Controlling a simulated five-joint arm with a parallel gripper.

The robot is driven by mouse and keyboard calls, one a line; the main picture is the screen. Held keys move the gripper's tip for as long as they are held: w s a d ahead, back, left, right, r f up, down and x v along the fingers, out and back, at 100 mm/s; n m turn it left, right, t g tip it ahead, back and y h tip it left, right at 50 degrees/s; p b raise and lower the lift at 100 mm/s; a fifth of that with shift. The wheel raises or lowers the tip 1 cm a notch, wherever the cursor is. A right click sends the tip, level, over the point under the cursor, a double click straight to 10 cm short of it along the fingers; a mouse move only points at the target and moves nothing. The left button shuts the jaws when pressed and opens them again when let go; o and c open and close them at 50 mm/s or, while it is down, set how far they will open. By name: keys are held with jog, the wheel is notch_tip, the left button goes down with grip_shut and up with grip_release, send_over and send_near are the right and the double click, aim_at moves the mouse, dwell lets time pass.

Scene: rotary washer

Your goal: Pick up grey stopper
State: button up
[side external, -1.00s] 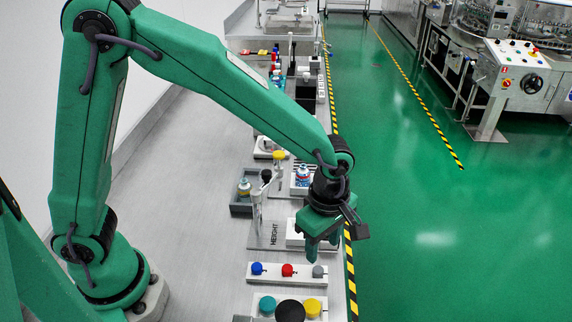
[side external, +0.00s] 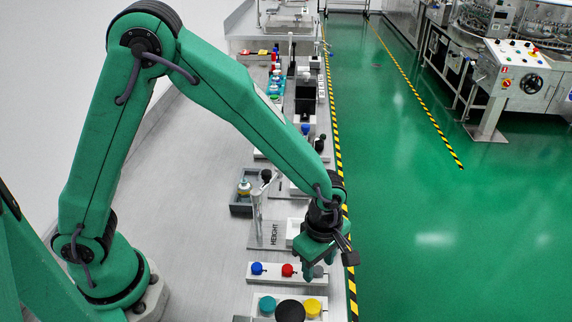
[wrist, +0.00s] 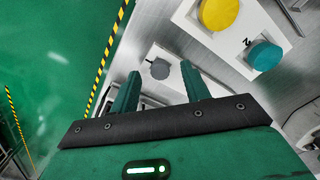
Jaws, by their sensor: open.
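The grey stopper (wrist: 160,69) sits on a white block (wrist: 168,53) in the wrist view, ahead of my fingertips and roughly between their lines. In the side view the grey stopper (side external: 319,271) shows at the right end of the white strip (side external: 273,279), partly hidden by my gripper. My gripper (side external: 312,273) is above and close beside the stopper, pointing down. In the wrist view my gripper (wrist: 158,83) is open, with nothing between its two green fingers.
A red stopper (side external: 288,270) and a blue stopper (side external: 257,268) sit on the same strip, left of the grey one. A height gauge (side external: 258,205) stands behind.

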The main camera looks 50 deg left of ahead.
jog(key=shift+f, duration=0.4)
grip_shut()
